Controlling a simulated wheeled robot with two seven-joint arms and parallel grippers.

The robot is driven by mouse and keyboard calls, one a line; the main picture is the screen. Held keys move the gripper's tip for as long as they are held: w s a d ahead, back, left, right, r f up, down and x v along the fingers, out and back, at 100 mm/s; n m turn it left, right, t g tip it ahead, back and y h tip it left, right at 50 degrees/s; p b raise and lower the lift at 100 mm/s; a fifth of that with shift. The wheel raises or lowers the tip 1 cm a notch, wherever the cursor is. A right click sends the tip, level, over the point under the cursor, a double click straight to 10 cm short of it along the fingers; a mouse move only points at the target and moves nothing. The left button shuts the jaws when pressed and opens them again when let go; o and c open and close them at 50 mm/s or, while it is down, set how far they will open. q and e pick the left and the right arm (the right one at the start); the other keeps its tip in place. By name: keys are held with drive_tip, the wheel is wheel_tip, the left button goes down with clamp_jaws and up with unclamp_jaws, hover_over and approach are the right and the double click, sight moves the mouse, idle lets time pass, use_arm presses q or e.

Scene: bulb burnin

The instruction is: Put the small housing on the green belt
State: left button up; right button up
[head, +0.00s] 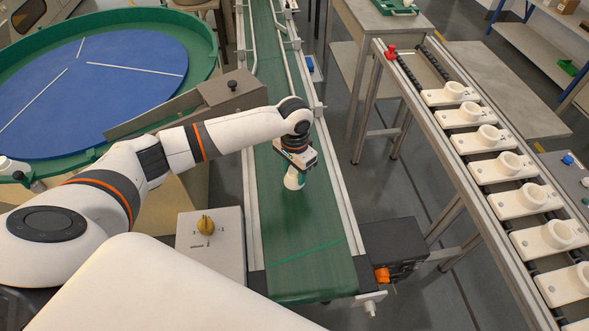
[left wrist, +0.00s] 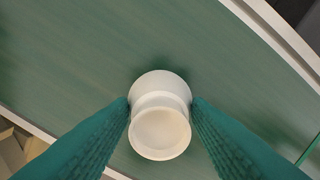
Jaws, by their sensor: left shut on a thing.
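The small housing (left wrist: 160,120) is a white, round, cup-like piece seen from above between the two teal fingers in the left wrist view. In the head view the housing (head: 294,180) shows below my left gripper (head: 293,168), over the green belt (head: 290,235). My left gripper is shut on the housing, with a finger against each side. The belt's green surface (left wrist: 70,60) fills most of the left wrist view behind it. I cannot tell whether the housing touches the belt. My right gripper is not in view.
A round table with a blue disc (head: 120,95) and green rim stands at left. A roller rack at right carries several white fixtures (head: 500,167). The belt's near end is clear.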

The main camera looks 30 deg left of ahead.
use_arm(q)
drive_tip(key=o, duration=1)
drive_tip(key=shift+c, duration=0.2)
wheel_tip(320, 180, up, 12)
